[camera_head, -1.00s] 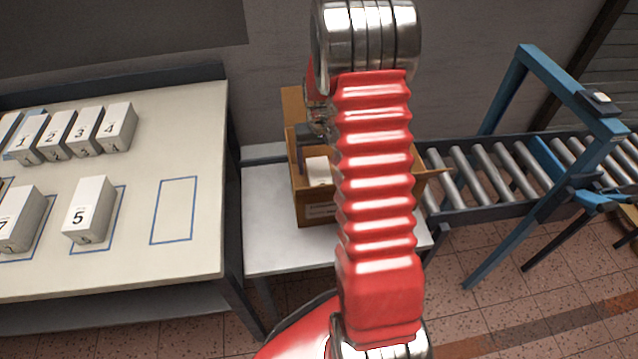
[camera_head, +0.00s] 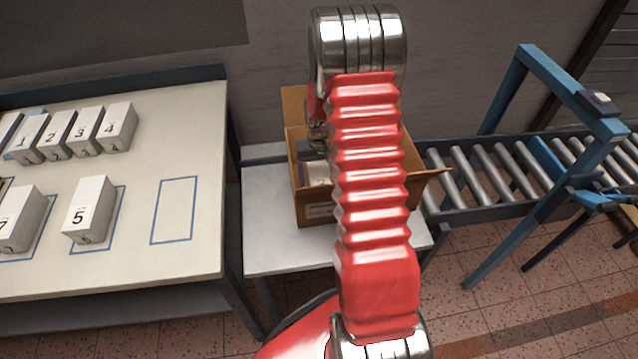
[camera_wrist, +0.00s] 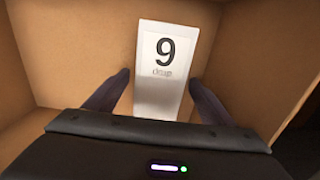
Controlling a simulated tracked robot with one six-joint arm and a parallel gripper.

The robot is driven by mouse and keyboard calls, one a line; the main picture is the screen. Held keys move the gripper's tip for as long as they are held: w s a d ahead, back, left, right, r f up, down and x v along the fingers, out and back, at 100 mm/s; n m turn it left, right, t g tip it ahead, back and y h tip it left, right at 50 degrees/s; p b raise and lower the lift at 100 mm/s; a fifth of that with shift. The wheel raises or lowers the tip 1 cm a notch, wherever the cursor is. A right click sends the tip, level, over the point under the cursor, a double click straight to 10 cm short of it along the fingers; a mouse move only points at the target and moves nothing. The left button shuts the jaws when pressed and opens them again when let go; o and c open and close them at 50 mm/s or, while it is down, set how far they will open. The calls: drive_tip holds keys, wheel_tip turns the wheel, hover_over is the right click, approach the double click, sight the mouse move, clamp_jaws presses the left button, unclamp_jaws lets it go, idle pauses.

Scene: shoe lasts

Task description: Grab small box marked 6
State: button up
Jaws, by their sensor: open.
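A small white box (camera_wrist: 164,60) stands inside the open cardboard carton (camera_head: 318,212). In the wrist view its mark reads as 9, with small print below it; I cannot tell whether it is a 6 seen upside down. A bit of white also shows inside the carton in the head view (camera_head: 317,174). My gripper (camera_wrist: 159,78) is open, with one dark finger on each side of the box. I cannot tell whether the fingers touch it. In the head view my red arm hides much of the carton.
The carton stands on a small grey table (camera_head: 275,248). To the left, a table (camera_head: 130,265) bears several numbered white boxes, with an empty blue-outlined spot (camera_head: 174,210). A roller conveyor (camera_head: 485,175) with a blue frame (camera_head: 520,215) lies to the right.

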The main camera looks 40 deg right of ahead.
drive_tip(key=shift+c, duration=0.3)
drive_tip(key=c, duration=1.2)
